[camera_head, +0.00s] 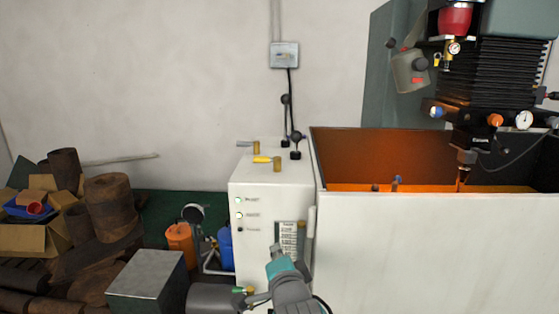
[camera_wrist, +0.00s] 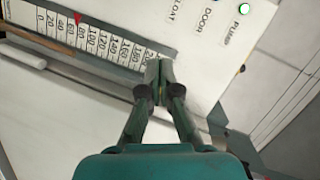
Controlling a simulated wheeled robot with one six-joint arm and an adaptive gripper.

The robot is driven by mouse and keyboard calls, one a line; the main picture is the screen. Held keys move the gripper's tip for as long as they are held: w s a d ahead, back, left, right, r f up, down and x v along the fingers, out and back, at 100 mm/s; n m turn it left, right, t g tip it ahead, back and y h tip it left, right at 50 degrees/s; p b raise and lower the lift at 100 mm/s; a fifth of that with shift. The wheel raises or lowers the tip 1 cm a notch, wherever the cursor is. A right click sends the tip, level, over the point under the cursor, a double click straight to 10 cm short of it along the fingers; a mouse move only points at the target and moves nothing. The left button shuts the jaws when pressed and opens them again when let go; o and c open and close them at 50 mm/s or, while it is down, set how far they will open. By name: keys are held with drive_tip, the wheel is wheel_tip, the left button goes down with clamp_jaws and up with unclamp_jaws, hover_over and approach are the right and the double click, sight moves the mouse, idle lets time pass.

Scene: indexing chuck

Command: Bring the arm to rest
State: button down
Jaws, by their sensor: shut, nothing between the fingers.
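My gripper (camera_wrist: 159,75) is shut and empty in the wrist view, its two dark green fingers meeting at the tips. Its fingertips overlap the lower edge of a numbered scale (camera_wrist: 100,40) with a red pointer (camera_wrist: 77,17). I cannot tell whether they touch the panel. In the head view my arm reaches up from the bottom edge, in front of the white cabinet (camera_head: 262,190). The teal part of my gripper shows there just below the scale; its fingertips are hard to make out.
A green lamp (camera_wrist: 244,9) is lit beside the PUMP label. Levers, including a yellow-handled one (camera_head: 262,159), stand on the cabinet top. An orange-lit tank (camera_head: 430,212) and machine head (camera_head: 490,75) are at right. A metal block (camera_head: 147,278) and rusty pipes (camera_head: 107,200) are at left.

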drive_tip(key=s+d+f+n, duration=0.2)
drive_tip(key=s+d+f, duration=0.2)
drive_tip(key=s+f, duration=0.35)
drive_tip(key=s+d+f+n+h, duration=0.1)
drive_tip(key=s+d+f+n, duration=0.1)
drive_tip(key=s+d+f, duration=0.4)
drive_tip(key=s+d+f+n, duration=0.3)
drive_tip(key=s+f, duration=0.5)
drive_tip(key=f, duration=0.2)
drive_tip(key=s+d+n+h, duration=0.1)
drive_tip(key=s+d+n, duration=0.1)
drive_tip(key=s, duration=1.2)
drive_tip(key=s+d+r+n, duration=0.1)
drive_tip(key=s+d, duration=0.3)
drive_tip(key=s, duration=1.1)
drive_tip(key=shift+s+r+n+g+h, duration=0.2)
drive_tip(key=shift+s+n+g+h, duration=0.15)
drive_tip(key=shift+n, duration=0.55)
